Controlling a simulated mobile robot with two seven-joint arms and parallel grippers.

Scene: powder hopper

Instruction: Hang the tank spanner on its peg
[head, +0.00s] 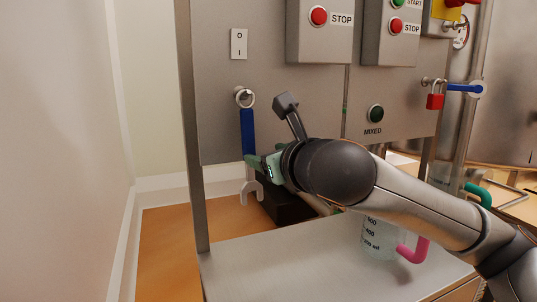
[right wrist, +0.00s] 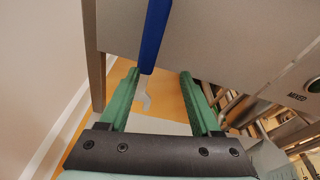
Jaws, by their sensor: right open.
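The tank spanner (head: 248,130) has a blue handle, a ring at the top and an open metal jaw at the bottom. It hangs upright, its ring around the peg (head: 246,92) on the grey panel. My right gripper (head: 257,163) is beside the lower part of the handle. In the right wrist view the gripper (right wrist: 159,75) is open, with its green fingers apart. The spanner (right wrist: 153,35) shows there between and beyond the fingertips, nearer the left finger; I cannot tell whether they touch. My left gripper is in neither view.
A metal shelf (head: 270,270) lies below the panel, with a clear measuring jug (head: 378,243) with a pink handle on it, partly behind my right arm. A red padlock (head: 435,101) hangs at the right. A steel post (head: 190,130) stands left of the spanner.

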